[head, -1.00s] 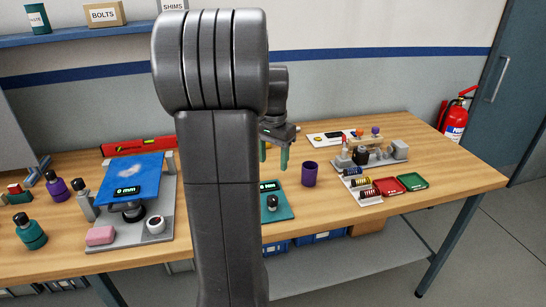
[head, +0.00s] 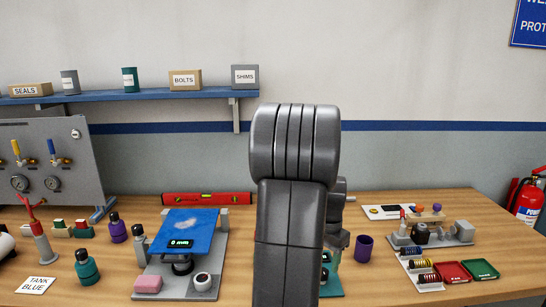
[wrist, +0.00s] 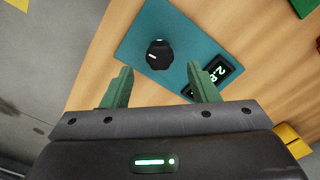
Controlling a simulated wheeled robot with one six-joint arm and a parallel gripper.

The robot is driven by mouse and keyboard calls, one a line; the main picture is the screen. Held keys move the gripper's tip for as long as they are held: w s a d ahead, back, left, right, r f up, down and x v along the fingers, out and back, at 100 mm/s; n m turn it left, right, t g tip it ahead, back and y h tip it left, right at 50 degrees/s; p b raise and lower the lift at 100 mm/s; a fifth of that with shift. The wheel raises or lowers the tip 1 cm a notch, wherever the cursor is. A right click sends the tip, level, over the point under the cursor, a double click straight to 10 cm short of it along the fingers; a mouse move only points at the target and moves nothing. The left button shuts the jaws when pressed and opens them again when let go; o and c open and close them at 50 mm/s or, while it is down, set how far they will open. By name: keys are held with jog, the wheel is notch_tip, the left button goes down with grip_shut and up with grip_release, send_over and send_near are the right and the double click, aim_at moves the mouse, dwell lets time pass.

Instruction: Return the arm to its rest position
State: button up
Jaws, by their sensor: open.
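My gripper (wrist: 160,88) shows in the wrist view with its two green fingers apart and nothing between them. Beyond the fingers is a teal plate with a black knob (wrist: 159,55) and a small digital display (wrist: 215,73).
The wooden bench (head: 300,205) holds a blue-topped fixture (head: 188,230) left of my arm. A purple cup (head: 363,248) and red (head: 452,271) and green (head: 481,269) trays stand to the right. A shelf (head: 130,96) with boxes runs along the wall.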

notch_tip(320, 180, down, 4)
jog(key=shift+f, duration=0.1)
dwell(0.4)
notch_tip(320, 180, up, 14)
notch_tip(320, 180, down, 14)
jog(key=shift+r, duration=0.2)
jog(key=shift+f, duration=0.15)
jog(key=n+p, duration=0.1)
jog(key=n, duration=0.4)
jog(key=shift+a+n, duration=0.1)
jog(key=shift+n, duration=0.3)
notch_tip(320, 180, up, 14)
jog(key=s, duration=0.2)
jog(key=shift+a, duration=0.15)
